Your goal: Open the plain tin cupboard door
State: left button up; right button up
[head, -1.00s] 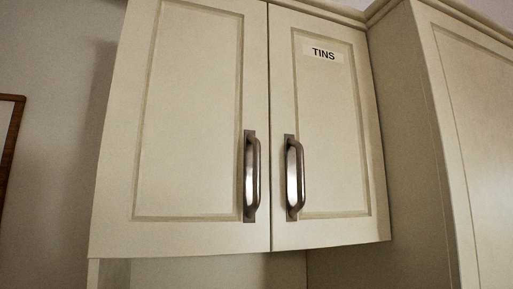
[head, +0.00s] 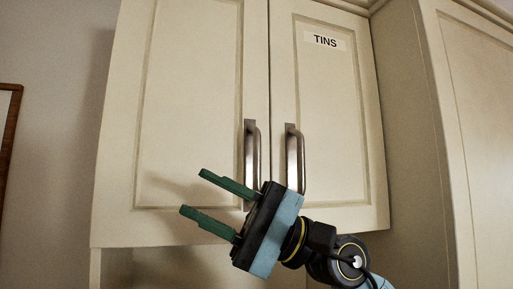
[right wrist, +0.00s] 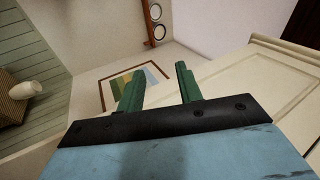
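The cupboard has two cream panelled doors, both closed. The right door (head: 325,95) bears a "TINS" label (head: 325,41). The left door (head: 190,100) is plain, with no label. Each door has a vertical metal bar handle near the middle seam: the plain door's handle (head: 251,150) and the labelled door's handle (head: 294,160). My right gripper (head: 192,191) is in front of the plain door's lower part, green fingers pointing left, apart and empty. The right wrist view shows the open fingers (right wrist: 158,88). My left gripper is not in view.
A tall cream cabinet (head: 475,130) stands at the right. A wooden frame (head: 10,125) hangs on the wall at the left. Below the doors is an open recess. The right wrist view shows a framed picture (right wrist: 130,80) beyond the fingers.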

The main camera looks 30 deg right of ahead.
jog(key=s+d+r+n+t+h, duration=0.2)
jog(key=d+r+n+t+h, duration=0.25)
jog(key=d+h, duration=0.4)
jog(key=s+d+r+n+t+h, duration=0.1)
jog(key=d+r+n+t+h, duration=0.2)
jog(key=d+r+t+h, duration=0.35)
jog(key=g+p, duration=0.2)
jog(key=p, duration=0.1)
send_over(257, 189)
jog(key=shift+w+d+f+h, duration=0.15)
jog(key=shift+w+f, duration=0.1)
jog(key=shift+f, duration=0.15)
jog(key=shift+w+d+f+h, duration=0.1)
jog(key=shift+w+f+h, duration=0.1)
jog(key=shift+f, duration=0.2)
jog(key=shift+c, duration=0.3)
grip_shut()
